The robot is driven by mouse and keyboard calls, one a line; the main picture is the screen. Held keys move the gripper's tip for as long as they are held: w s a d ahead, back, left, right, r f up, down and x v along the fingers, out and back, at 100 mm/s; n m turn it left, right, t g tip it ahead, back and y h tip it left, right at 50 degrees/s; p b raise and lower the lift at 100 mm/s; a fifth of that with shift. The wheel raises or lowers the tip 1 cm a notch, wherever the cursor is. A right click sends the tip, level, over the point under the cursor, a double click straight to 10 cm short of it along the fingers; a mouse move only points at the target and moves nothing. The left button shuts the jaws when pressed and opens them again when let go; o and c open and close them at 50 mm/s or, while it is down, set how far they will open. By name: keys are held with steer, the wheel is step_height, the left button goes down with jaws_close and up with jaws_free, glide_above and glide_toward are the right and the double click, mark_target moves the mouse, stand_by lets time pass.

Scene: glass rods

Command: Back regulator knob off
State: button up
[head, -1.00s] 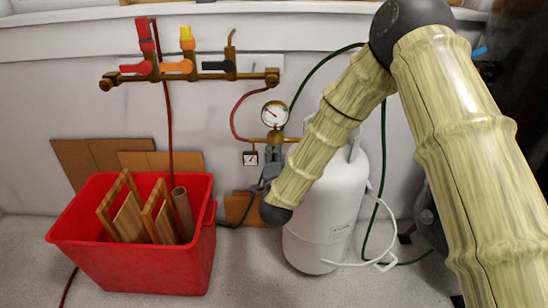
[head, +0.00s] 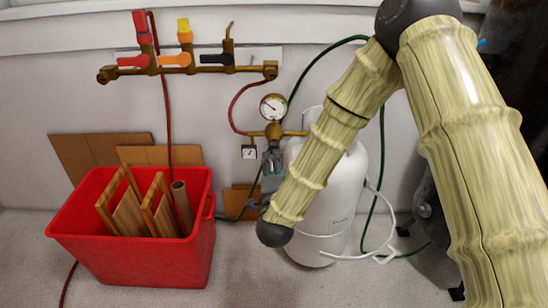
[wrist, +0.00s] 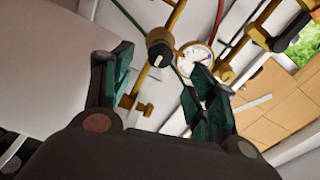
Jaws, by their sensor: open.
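The brass regulator (head: 273,130) with its round white gauge (head: 273,107) sits at the white gas cylinder (head: 325,205). In the wrist view a black knob (wrist: 159,52) with a white mark, on a brass stem, shows near the gap between my fingertips; the gauge (wrist: 196,56) is just right of it. My gripper (wrist: 160,68) is open, its green-padded fingers spread and pointing toward the regulator, with nothing held. In the head view my gripper (head: 272,161) is a small grey shape just below the regulator, partly hidden by my arm. Contact with the knob cannot be told.
A red bin (head: 150,262) holding wooden frames and a tube stands at left. A brass manifold (head: 200,70) with red, orange and black handles is on the wall above. A red hose (head: 240,100) and a green hose (head: 310,72) run near the regulator.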

steer(key=shift+s, duration=1.95)
steer(key=s+d+f+n+g, duration=0.3)
steer(key=s+f, duration=0.1)
steer(key=f, duration=0.4)
steer(key=s+d+f+n+g+y, duration=0.1)
steer(key=s+d+f+n+g, duration=0.2)
steer(key=s+f, duration=0.35)
steer(key=s+d+f+n+g, duration=0.2)
steer(key=s+d+f, duration=0.1)
steer(key=f, duration=0.7)
steer(key=s+d+f+n+g, duration=0.25)
steer(key=s+d+f, duration=0.2)
steer(key=s, duration=0.45)
steer(key=s+d+f+n+g+h, duration=0.1)
steer(key=s+d+f+n+g, duration=0.25)
steer(key=s, duration=0.55)
steer(key=s+d+f+n+g, duration=0.1)
steer(key=s+d+f+g, duration=0.4)
steer(key=s, duration=0.4)
step_height(320, 180, up, 27)
steer(key=t+p, duration=0.1)
steer(key=p, duration=2.4)
steer(key=shift+w+d+f, duration=0.15)
steer(key=shift+w+f, duration=0.05)
steer(key=shift+w, duration=0.2)
